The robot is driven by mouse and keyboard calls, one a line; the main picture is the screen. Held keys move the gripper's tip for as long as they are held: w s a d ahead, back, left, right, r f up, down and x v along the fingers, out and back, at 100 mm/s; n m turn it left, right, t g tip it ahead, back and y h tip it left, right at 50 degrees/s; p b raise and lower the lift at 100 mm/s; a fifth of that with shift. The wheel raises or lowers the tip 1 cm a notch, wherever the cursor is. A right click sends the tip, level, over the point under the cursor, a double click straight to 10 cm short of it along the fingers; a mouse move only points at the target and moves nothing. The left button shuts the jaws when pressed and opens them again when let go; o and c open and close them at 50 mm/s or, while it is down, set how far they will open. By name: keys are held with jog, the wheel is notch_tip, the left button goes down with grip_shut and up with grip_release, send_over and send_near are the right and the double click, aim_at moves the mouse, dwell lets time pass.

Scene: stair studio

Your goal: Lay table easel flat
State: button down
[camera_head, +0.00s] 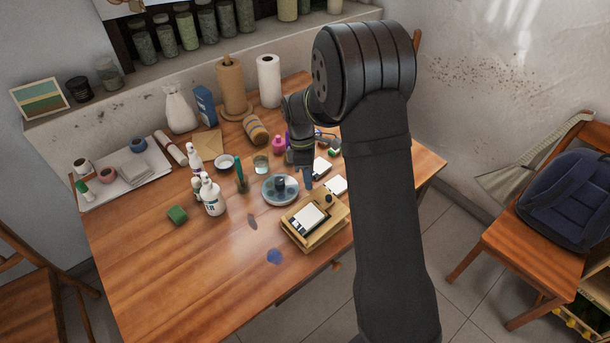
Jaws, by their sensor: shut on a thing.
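A low wooden box-like piece, apparently the table easel (338,224), lies at the front right of the table, low and near flat. A small black-and-white panel (307,219) and a round dark knob-like thing rest on it. My gripper (306,172) points down over the table, behind the easel and apart from it. It is shut on a small dark bluish thing just above the table; the dark wrist and the small size hide what it is. My arm covers the area right of the easel.
A grey round dish (268,196) sits left of the easel. The table's front left (170,285) is clear. A chair with a backpack (572,198) stands right.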

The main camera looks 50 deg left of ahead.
jog(key=shift+w+f+g, duration=0.3)
jog(key=shift+f+g, duration=0.1)
jog(key=shift+f, duration=0.05)
jog(key=shift+w+f, duration=0.3)
jog(key=shift+f, duration=0.3)
jog(key=shift+w+f, duration=0.15)
jog(key=c, duration=1.4)
grip_release()
jog(key=shift+o, duration=0.4)
jog(key=v, duration=1.7)
jog(key=shift+r, duration=0.25)
jog(key=x, duration=1.7)
jog(key=shift+f, duration=0.25)
